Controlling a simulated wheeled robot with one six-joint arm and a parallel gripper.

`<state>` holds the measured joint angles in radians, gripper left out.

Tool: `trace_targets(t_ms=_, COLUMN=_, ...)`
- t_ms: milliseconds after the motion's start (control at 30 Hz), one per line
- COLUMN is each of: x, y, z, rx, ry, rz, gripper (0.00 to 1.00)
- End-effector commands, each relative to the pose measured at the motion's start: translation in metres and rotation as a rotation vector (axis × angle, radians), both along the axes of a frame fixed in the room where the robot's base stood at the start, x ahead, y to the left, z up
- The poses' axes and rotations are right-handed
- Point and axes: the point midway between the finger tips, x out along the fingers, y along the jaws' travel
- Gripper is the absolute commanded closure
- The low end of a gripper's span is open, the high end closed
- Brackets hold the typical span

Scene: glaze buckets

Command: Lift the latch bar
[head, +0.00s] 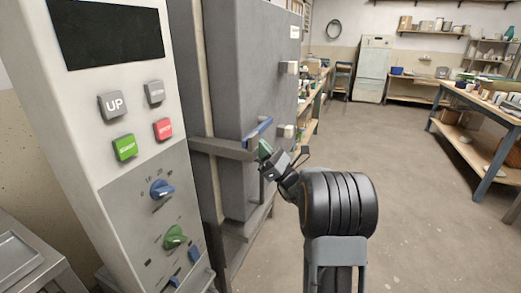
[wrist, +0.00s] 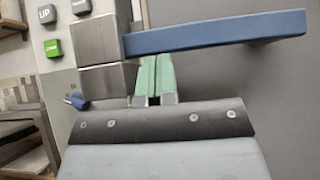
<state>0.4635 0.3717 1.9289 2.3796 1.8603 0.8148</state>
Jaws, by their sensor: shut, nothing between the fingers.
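The latch bar is a blue bar (head: 258,131) on the front of a tall grey cabinet (head: 240,75). It also shows large across the upper part of the wrist view (wrist: 215,34), tilted slightly up to the right. My gripper (head: 264,148) is shut and empty, with its green fingers just below the blue bar. In the wrist view the fingers (wrist: 154,76) are side by side, their tips close under the bar's lower edge. I cannot tell whether they touch it. Metal blocks (wrist: 100,40) stand left of the fingers, at the bar's left end.
A grey arm-like bracket (head: 223,149) crosses the cabinet edge beside the bar. A control panel (head: 120,130) with buttons and knobs stands close on the left. A workbench (head: 485,115) is at the far right. The floor (head: 420,200) on the right is clear.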

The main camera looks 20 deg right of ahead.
Motion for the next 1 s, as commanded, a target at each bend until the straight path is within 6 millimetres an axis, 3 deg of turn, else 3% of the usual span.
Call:
trace_targets(t_ms=167, x=0.000, y=0.000, z=0.002, rx=0.000, ry=0.000, rz=0.000, gripper=1.00)
trace_targets(t_ms=367, x=0.000, y=0.003, z=0.020, rx=-0.001, ry=0.000, rz=0.001, gripper=1.00)
trace_targets(t_ms=667, x=0.000, y=0.003, z=0.016, rx=-0.001, ry=0.000, rz=0.001, gripper=1.00)
trace_targets(t_ms=867, x=-0.001, y=0.004, z=-0.001, rx=0.001, ry=0.000, rz=0.002, gripper=1.00)
trace_targets(t_ms=1000, x=-0.002, y=0.007, z=-0.031, rx=0.001, ry=0.002, rz=0.002, gripper=1.00)
